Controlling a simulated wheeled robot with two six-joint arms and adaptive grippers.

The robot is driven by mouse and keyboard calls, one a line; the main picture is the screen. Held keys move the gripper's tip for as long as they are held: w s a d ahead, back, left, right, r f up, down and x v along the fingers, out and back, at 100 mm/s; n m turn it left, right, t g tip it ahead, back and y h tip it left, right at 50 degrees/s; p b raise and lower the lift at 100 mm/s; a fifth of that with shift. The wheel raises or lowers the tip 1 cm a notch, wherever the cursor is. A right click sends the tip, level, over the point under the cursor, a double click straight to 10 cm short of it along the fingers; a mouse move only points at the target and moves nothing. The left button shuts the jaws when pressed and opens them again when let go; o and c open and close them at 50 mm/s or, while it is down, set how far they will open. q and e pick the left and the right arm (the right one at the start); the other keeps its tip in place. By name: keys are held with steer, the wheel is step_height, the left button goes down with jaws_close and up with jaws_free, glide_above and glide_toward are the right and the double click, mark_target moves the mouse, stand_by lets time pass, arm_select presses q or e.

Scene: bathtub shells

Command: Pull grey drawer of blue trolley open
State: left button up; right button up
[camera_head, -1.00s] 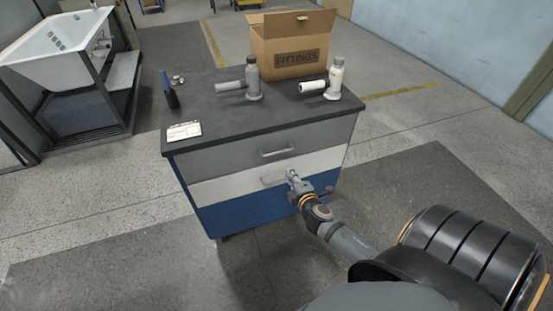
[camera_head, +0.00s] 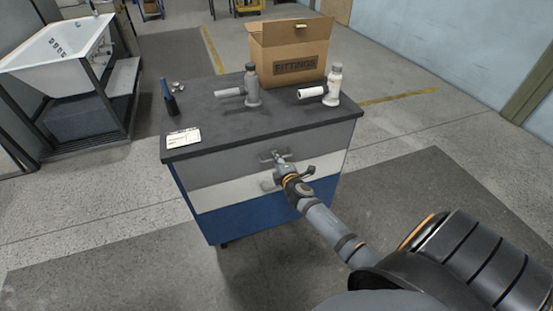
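The blue trolley (camera_head: 222,222) stands in front of me with a dark top. Its grey drawer (camera_head: 222,165) is the top one and looks flush with the front. The grey drawer's bar handle (camera_head: 268,154) shows just behind my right gripper (camera_head: 281,159). The gripper's tip is at the right part of this handle, and I cannot tell if it touches. The finger gap is too small and partly hidden to read. My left gripper is not in view.
Below is a white drawer (camera_head: 225,193) with its own handle. On top stand a cardboard box (camera_head: 290,67), two grey-and-white fittings (camera_head: 252,88) (camera_head: 333,85), a dark blue bottle-like item (camera_head: 170,98) and a card (camera_head: 184,138). A bathtub (camera_head: 60,48) stands at left.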

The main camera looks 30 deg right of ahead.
jaws_close()
